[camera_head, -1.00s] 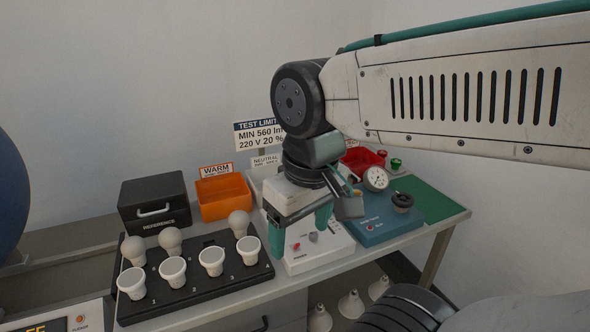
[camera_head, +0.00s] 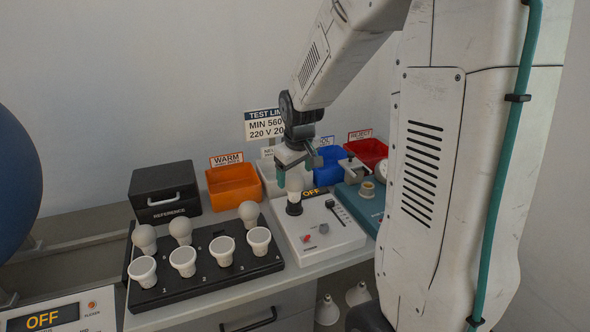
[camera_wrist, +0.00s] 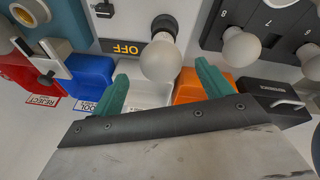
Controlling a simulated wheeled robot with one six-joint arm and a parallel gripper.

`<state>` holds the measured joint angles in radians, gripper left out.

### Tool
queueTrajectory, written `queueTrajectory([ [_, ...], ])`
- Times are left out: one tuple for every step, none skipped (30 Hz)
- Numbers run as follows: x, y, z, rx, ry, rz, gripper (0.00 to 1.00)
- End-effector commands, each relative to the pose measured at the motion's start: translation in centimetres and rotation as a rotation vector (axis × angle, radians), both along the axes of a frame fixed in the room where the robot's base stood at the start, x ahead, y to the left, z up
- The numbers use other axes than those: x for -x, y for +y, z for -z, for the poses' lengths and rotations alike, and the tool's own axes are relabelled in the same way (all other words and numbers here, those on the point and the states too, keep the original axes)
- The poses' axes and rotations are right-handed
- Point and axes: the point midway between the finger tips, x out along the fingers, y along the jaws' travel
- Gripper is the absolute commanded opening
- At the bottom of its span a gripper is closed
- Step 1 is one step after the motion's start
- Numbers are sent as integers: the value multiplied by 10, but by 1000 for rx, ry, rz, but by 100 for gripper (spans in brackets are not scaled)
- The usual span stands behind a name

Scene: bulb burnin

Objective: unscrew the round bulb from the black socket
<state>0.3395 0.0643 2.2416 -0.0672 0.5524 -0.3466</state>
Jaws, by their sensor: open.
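The round bulb (camera_wrist: 160,60) is frosted white and sits in the black socket (camera_wrist: 164,26) on a white tester box. In the head view the bulb (camera_head: 294,196) shows as a small pale part above the black socket (camera_head: 294,209), mostly hidden by my gripper. My gripper (camera_head: 292,182) points down directly over the bulb. In the wrist view its two green fingers (camera_wrist: 162,72) are apart, one on each side of the bulb, with visible gaps. I cannot tell how far down the bulb the fingertips reach.
A black rack (camera_head: 210,268) with several bulbs stands left of the tester box (camera_head: 335,237). Behind are an orange bin (camera_head: 233,187), a blue bin (camera_head: 328,166), a red bin (camera_head: 366,152) and a black reference case (camera_head: 163,194). A teal gauge box (camera_head: 366,205) stands to the right.

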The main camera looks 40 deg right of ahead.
Motion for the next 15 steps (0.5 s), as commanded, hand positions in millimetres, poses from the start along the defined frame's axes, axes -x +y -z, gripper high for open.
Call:
queueTrajectory([
  [-1,0,7,-2,4,0,78],
  [-2,-1,11,-2,4,0,78],
  [-3,-1,18,-3,5,0,78],
  [-4,-1,22,-3,6,0,78],
  [-6,-2,27,-3,5,0,78],
  [-7,-3,33,-3,6,0,78],
  [-8,-3,37,-3,5,0,78],
  [-9,-4,42,-3,4,0,78],
  [-11,-4,47,-3,5,0,78],
  [-12,-5,50,-3,4,0,78],
  [-13,-5,53,-2,3,0,78],
  [-14,-6,57,-3,4,0,78],
  [-14,-6,60,-2,4,0,78],
  [-15,-7,61,-2,3,-1,78],
  [-16,-7,64,-2,2,-1,78],
])
